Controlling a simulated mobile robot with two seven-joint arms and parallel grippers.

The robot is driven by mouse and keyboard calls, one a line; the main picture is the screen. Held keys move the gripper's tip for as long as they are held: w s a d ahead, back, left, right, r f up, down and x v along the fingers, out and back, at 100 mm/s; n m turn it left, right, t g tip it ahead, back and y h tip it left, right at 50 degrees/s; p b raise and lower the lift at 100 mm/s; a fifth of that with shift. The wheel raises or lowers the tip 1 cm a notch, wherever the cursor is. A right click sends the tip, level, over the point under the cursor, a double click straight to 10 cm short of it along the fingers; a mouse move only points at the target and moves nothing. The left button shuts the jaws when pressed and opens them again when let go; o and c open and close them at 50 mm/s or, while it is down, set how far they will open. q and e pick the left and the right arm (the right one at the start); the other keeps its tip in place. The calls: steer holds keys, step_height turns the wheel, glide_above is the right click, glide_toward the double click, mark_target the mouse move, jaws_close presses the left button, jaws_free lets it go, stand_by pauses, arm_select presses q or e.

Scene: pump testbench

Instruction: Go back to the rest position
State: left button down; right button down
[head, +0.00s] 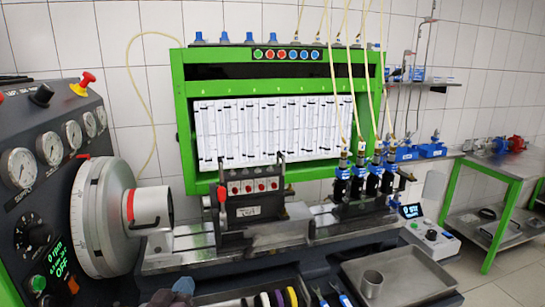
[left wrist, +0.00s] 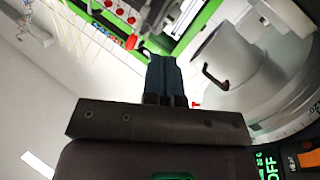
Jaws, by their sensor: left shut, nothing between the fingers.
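My left gripper (head: 182,285) shows only in part at the bottom edge of the head view, in front of the bench. In the left wrist view its two dark blue fingers (left wrist: 163,68) are pressed together, with nothing between them. The grey flywheel drum (left wrist: 228,55) of the test bench is to the right of the fingers there, apart from them. My right gripper is in neither view.
The pump test bench has a green frame (head: 183,120), a dial drum (head: 105,215) and a gauge panel (head: 45,150). A metal tray (head: 415,280) with a cup (head: 372,284) lies at the lower right. A green-legged side table (head: 505,215) stands at the right.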

arm_select(q)
steer(key=s+a+f+m+g+y, duration=0.1)
steer(key=s+a+f+g, duration=0.2)
steer(key=s+f, duration=0.8)
steer(key=s+a+f+m+g+y+b, duration=0.1)
steer(key=s+a+f, duration=0.4)
steer(key=s+f, duration=0.6)
steer(key=shift+s+f+g+y+b, duration=0.15)
steer(key=shift+s+g+y+b, duration=0.15)
steer(key=shift+s+g+y, duration=0.6)
